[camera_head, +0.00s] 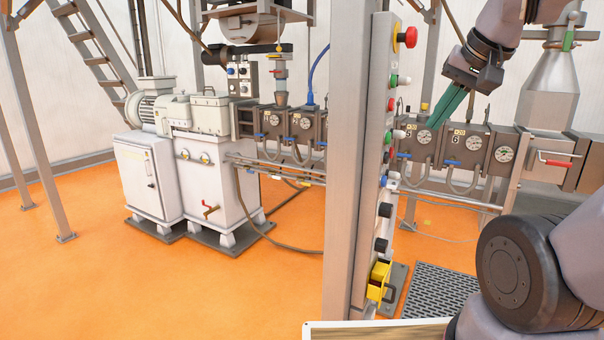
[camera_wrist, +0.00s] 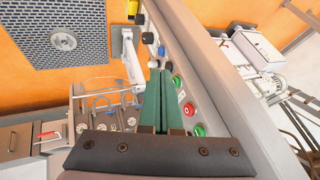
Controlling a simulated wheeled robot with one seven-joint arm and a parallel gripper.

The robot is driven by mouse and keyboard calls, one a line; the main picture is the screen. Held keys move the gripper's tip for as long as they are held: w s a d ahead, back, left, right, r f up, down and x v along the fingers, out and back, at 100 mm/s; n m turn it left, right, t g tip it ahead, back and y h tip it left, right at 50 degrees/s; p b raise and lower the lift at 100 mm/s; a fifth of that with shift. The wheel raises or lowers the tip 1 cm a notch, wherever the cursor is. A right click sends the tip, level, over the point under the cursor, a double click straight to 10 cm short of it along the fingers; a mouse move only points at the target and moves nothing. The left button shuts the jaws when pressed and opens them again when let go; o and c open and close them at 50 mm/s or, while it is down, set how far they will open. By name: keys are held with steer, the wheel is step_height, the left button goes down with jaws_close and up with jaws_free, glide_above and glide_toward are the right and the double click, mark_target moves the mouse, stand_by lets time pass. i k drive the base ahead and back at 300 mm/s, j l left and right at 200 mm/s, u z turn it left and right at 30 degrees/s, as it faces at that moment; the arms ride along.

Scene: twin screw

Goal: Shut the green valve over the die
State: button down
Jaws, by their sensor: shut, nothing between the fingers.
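The green valve handle (camera_head: 568,40) shows at the upper right of the head view, upright on the pipe above a grey metal cone (camera_head: 551,90). I do not see it in the wrist view. I cannot tell for sure which block is the die; the machine's right end (camera_head: 590,178) is partly hidden by my arm. My gripper (camera_head: 433,124) has long green fingers, shut and empty, pointing down and left in front of the gauged barrel, to the left of the cone and below the green handle. In the wrist view the shut fingers (camera_wrist: 161,72) point towards the button post.
A grey post (camera_head: 350,150) with a column of buttons and a red mushroom knob (camera_head: 407,37) stands left of my gripper. A red-handled lever (camera_head: 556,163) sits below the cone. A dark floor grate (camera_head: 432,293) lies below. A white-cased machine (camera_head: 147,180) stands left.

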mark_target(572, 16)
steer(key=z, duration=1.3)
